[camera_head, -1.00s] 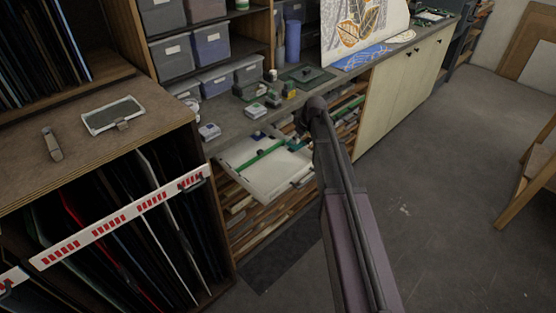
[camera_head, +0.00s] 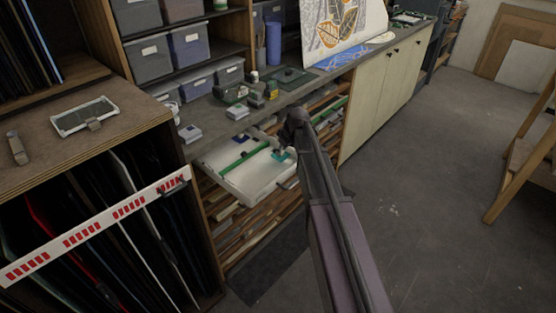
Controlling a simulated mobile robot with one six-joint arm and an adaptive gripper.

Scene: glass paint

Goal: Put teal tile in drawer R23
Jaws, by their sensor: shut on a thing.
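A pale open drawer (camera_head: 222,151) with a green divider strip across it juts out from the rack under the counter, in the middle of the head view. My gripper (camera_head: 283,149) is at the drawer's right part, partly hidden behind my own wrist. It is shut on a small teal tile (camera_head: 279,155), which shows below the fingers over the drawer. I cannot tell whether the tile touches the drawer floor. I cannot read any drawer label, so R23 cannot be picked out.
The counter (camera_head: 212,121) above holds small boxes and a green mat (camera_head: 291,76). A wooden cabinet (camera_head: 60,173) with upright sheets stands at the left. Pale cupboards (camera_head: 378,100) are at the right. The floor at right is open up to a wooden easel or chair.

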